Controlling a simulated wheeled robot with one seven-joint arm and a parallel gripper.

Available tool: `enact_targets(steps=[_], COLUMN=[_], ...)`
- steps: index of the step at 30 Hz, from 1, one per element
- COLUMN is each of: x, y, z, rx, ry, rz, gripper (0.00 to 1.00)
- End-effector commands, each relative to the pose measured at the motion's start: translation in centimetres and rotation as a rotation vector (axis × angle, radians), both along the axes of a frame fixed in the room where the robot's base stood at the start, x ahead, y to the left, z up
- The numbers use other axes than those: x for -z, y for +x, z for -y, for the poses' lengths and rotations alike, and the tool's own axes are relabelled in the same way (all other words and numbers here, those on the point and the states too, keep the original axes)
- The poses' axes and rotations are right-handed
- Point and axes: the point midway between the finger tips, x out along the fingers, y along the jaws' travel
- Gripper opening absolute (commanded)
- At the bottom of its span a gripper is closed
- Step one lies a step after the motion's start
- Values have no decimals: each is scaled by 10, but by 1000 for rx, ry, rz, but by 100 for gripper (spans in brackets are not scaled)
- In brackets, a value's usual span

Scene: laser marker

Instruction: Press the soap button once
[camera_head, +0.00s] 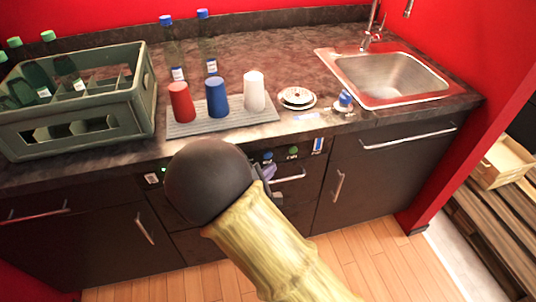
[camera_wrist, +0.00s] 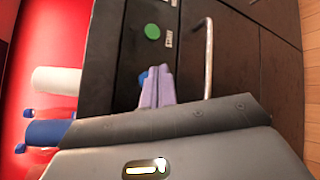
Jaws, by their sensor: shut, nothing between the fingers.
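A dark appliance front panel below the countertop has a blue round button (camera_head: 267,156) and a green round button (camera_head: 293,151). The wrist view shows the green button (camera_wrist: 152,31) in full and the blue button (camera_wrist: 143,78) partly hidden behind my fingers. Small labels sit beside the buttons; I cannot read which one is for soap. My gripper (camera_wrist: 160,70) is shut and empty, its purple fingers together in front of the panel near the blue button. In the head view my gripper (camera_head: 268,172) is partly hidden by my arm. I cannot tell whether the fingertips touch the panel.
A bar handle (camera_wrist: 209,58) sticks out right of my fingers in the wrist view. On the countertop stand a green crate (camera_head: 148,95) with bottles, a mat (camera_head: 220,124) with red, blue and white cups, and a sink (camera_head: 390,78). The floor in front is clear.

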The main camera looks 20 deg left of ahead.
Motion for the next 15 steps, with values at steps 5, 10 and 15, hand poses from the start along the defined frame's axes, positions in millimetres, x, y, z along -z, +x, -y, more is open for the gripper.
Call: enact_targets(steps=[5,10,15], x=[1,1,0], y=[12,14,13], z=[-7,-8,-8], rx=[1,0,0], ry=[0,0,0], rz=[0,0,0], gripper=[0,0,0])
